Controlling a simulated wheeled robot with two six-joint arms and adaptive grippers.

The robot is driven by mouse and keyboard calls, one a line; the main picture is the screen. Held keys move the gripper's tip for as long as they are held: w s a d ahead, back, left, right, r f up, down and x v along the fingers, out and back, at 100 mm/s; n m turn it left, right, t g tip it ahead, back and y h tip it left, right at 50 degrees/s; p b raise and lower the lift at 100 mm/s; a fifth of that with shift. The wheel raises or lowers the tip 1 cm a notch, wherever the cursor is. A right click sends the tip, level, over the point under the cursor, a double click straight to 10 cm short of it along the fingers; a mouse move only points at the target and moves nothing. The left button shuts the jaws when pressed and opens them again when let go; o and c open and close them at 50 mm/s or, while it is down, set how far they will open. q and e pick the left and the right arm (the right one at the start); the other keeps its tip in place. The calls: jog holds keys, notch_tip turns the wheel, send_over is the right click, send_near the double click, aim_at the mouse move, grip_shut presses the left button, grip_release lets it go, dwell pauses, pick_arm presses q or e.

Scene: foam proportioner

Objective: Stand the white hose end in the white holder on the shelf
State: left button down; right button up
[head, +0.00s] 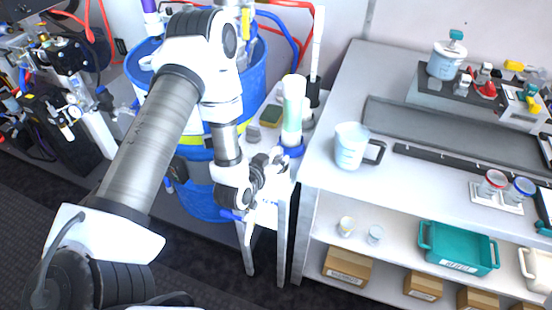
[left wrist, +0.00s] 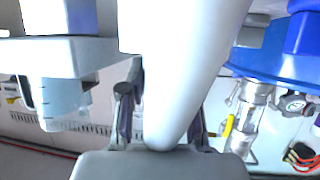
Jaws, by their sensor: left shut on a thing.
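My left gripper (head: 272,168) is low over the small white stand beside the blue drum. In the left wrist view its fingers (left wrist: 165,125) are shut on a thick white tube (left wrist: 185,60), which I take to be the white hose end. The tube has a rounded tip and crosses the middle of that view. In the head view the arm and gripper largely hide it. I cannot clearly pick out the white holder. A slim white upright tube (head: 318,45) rises from a black sleeve at the back of the stand. My right gripper is not in view.
A tall cylinder with pale green contents (head: 292,118) stands on a blue base close behind the gripper. The blue drum (head: 255,85) is to the left. A white jug (head: 350,146) stands on the bench at right. A green sponge (head: 271,115) lies on the stand.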

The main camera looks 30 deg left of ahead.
pick_arm(q)
jog(key=shift+f, duration=0.3)
jog(key=c, duration=1.1)
grip_release()
jog(key=shift+s, duration=0.1)
jog(key=shift+p+v, duration=0.35)
jog(key=shift+v, duration=0.75)
jog(key=p+v, duration=0.3)
jog(key=v, duration=0.5)
jog(key=shift+s+r, duration=0.2)
jog(key=shift+s, duration=0.15)
